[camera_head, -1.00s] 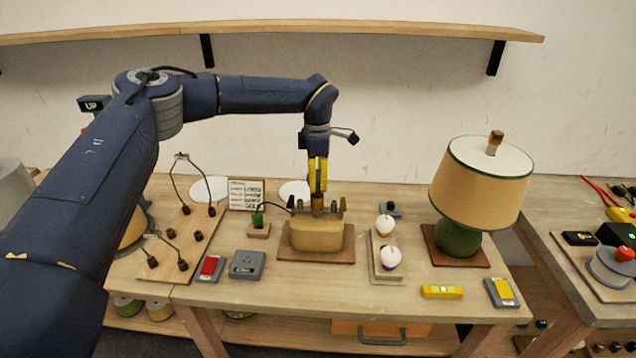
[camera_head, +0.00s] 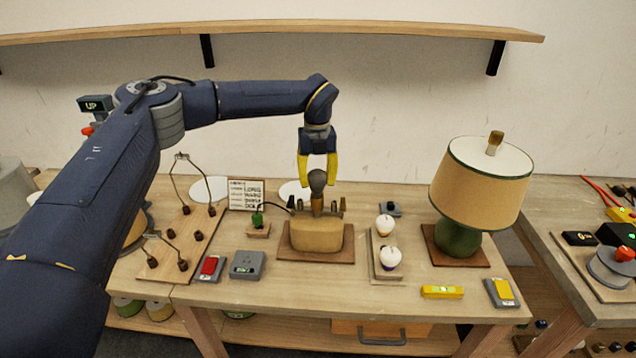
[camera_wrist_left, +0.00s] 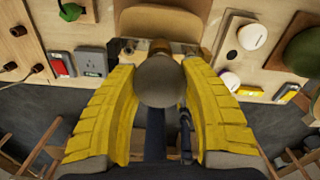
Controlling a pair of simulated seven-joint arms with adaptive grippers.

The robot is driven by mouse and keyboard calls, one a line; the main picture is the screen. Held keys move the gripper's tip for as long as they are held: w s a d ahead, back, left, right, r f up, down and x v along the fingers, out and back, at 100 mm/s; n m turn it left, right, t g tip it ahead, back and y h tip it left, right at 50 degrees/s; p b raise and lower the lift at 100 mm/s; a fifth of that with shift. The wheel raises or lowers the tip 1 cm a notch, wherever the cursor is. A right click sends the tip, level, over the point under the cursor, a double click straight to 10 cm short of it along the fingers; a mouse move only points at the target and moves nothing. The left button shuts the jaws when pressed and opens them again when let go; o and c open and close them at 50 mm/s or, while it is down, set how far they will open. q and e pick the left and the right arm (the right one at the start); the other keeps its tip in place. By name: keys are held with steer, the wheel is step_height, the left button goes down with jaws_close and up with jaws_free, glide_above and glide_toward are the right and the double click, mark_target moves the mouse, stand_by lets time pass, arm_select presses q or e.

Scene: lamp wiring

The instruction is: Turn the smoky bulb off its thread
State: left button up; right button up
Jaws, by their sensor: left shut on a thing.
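The smoky bulb (camera_head: 317,182), dark grey and round, stands upright over the brass socket of a rounded wooden lamp base (camera_head: 316,236). My left gripper (camera_head: 317,176) points down over it, its two yellow fingers on either side, shut on the bulb. In the left wrist view the bulb (camera_wrist_left: 160,80) sits between the yellow fingers (camera_wrist_left: 160,92), with the brass socket (camera_wrist_left: 160,46) just beyond it. I cannot tell whether the thread is still engaged. My right gripper is not in view.
Two white bulbs (camera_head: 389,258) stand in a tray right of the base. A shaded lamp (camera_head: 480,185) stands further right. A wooden board with wire stands (camera_head: 180,240), a red switch (camera_head: 209,268) and a grey box (camera_head: 247,265) are at left. The front middle of the table is clear.

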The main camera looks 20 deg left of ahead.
arm_select(q)
steer(key=n, duration=0.6)
steer(key=shift+n, duration=0.4)
steer(key=shift+r, duration=0.9)
steer(key=shift+r, duration=2.25)
